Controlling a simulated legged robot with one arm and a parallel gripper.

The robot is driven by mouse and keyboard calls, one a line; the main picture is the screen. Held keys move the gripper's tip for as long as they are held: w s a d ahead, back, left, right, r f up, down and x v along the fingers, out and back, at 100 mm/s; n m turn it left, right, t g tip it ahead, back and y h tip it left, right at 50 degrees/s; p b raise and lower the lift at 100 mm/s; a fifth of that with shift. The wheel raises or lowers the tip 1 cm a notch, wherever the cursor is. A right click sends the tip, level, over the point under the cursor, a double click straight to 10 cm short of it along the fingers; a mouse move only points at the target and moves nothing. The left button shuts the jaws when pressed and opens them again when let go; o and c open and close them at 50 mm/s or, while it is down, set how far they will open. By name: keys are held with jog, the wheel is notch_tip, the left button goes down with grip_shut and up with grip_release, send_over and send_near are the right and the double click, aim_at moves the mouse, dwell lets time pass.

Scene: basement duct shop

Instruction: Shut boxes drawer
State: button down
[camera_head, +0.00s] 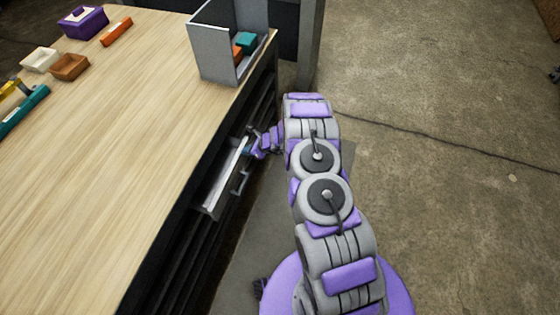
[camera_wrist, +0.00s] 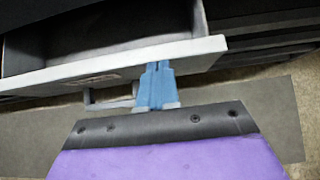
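A light grey drawer (camera_head: 226,176) stands partly open from the dark side of the wooden-topped bench. In the wrist view, the drawer's pale front (camera_wrist: 110,68) runs across the picture, with the dark inside behind it. A label on the front is too blurred to read. A bar handle (camera_wrist: 110,103) sticks out from the front and also shows in the head view (camera_head: 240,182). My gripper (camera_wrist: 158,66) has its blue fingers together, with nothing seen between them. The fingertips are at the drawer front, right of the handle; contact is not clear. In the head view, my gripper (camera_head: 249,144) is at the drawer's far end.
The bench top (camera_head: 110,170) holds a grey open bin (camera_head: 212,54) with teal and orange things, a purple box (camera_head: 82,22), an orange block (camera_head: 116,31), small trays (camera_head: 70,66) and a teal tool (camera_head: 24,110). The concrete floor (camera_head: 450,150) to the right is mostly clear.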

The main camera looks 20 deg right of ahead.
jog(key=shift+w+a+f, duration=0.1)
jog(key=shift+w+a, duration=0.55)
jog(key=shift+a, duration=0.3)
jog(key=shift+w+a, duration=0.65)
jog(key=shift+a, duration=0.25)
jog(key=shift+d, duration=0.1)
